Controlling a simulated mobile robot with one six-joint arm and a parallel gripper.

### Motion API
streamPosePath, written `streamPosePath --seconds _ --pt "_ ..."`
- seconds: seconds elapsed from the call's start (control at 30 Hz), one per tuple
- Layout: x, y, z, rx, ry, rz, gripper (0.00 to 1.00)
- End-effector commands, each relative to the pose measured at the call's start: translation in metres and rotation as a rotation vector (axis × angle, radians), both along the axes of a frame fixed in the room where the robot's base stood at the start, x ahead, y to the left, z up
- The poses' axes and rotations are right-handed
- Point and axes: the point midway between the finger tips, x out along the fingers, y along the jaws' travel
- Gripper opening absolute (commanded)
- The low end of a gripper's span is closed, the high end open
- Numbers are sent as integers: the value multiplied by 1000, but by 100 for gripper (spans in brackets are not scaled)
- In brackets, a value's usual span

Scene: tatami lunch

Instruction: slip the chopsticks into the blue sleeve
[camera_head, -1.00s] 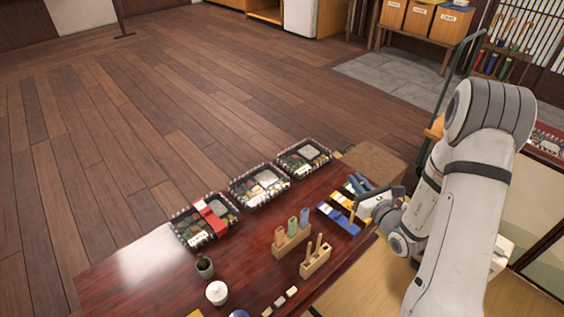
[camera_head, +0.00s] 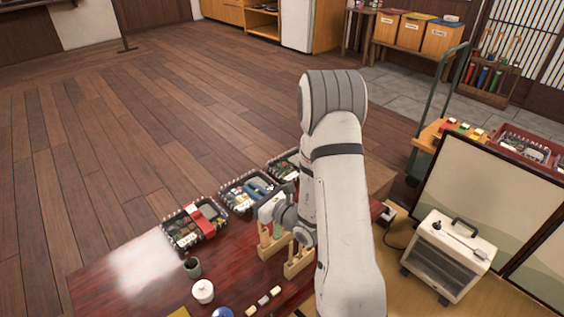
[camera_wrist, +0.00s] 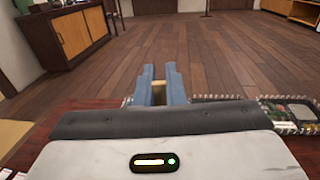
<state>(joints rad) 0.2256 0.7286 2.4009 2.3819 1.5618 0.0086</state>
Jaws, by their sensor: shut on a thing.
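My gripper (camera_head: 258,187) is stretched out level over the middle lunch box, its blue fingers pointing away from the arm. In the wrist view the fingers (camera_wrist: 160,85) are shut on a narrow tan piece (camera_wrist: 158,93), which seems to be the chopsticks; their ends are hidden. The sleeve stand (camera_head: 270,253) is below and in front of the gripper, with an orange sleeve (camera_head: 264,236) and a green sleeve (camera_head: 277,231) upright in it. The blue sleeve is hidden behind my wrist. The wooden chopstick block (camera_head: 298,265) is partly behind my arm.
Lunch boxes stand along the table's far edge; the left one (camera_head: 180,238) has a red band. A small plant pot (camera_head: 192,268), a white lidded jar (camera_head: 203,291) and small blocks (camera_head: 263,300) lie nearer. A heater (camera_head: 448,252) stands right.

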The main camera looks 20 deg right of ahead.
Motion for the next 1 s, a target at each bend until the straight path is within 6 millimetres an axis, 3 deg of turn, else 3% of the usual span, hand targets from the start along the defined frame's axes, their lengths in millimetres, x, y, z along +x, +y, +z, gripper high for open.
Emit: streamPosePath --seconds 0.27,0.37,0.7,0.8,1.0 --pt "1 -14 0 0 0 -28 0" --pt "10 -27 0 1 -5 -43 0" --pt "63 -122 16 0 -5 -131 0" --pt "68 -134 19 0 -1 -143 0" --pt "69 -136 10 1 2 -144 0"
